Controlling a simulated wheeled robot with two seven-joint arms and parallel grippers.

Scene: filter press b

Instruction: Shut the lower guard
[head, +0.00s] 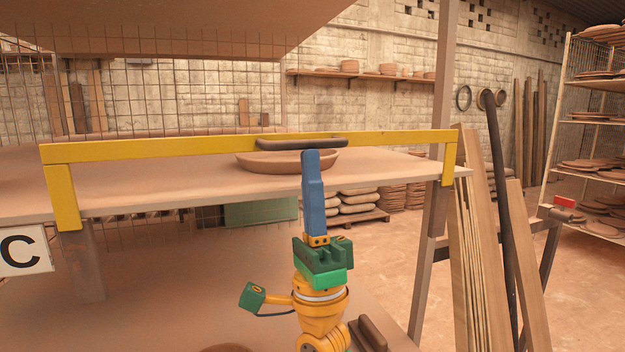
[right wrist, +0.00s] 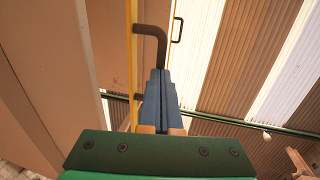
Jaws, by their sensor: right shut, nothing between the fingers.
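The lower guard is a yellow bar (head: 180,146) with a short leg bent down at each end. It spans the front of a broad tan shelf, and its legs overlap the shelf's edge. A dark handle (head: 275,145) sits at the middle of the bar. My right gripper (head: 310,156) has its blue fingers shut and pointing up, with the tips at the handle; whether they touch it is unclear. In the right wrist view the shut fingers (right wrist: 160,78) are beside the yellow bar (right wrist: 133,50), just below the bent handle (right wrist: 152,30). My left gripper is out of view.
A round clay dish (head: 265,161) lies on the shelf (head: 150,185) behind the bar. A large tan slab (head: 180,25) hangs above. A post (head: 440,90), leaning planks (head: 520,260) and a dark pole (head: 497,170) stand at the right. Open floor lies beyond.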

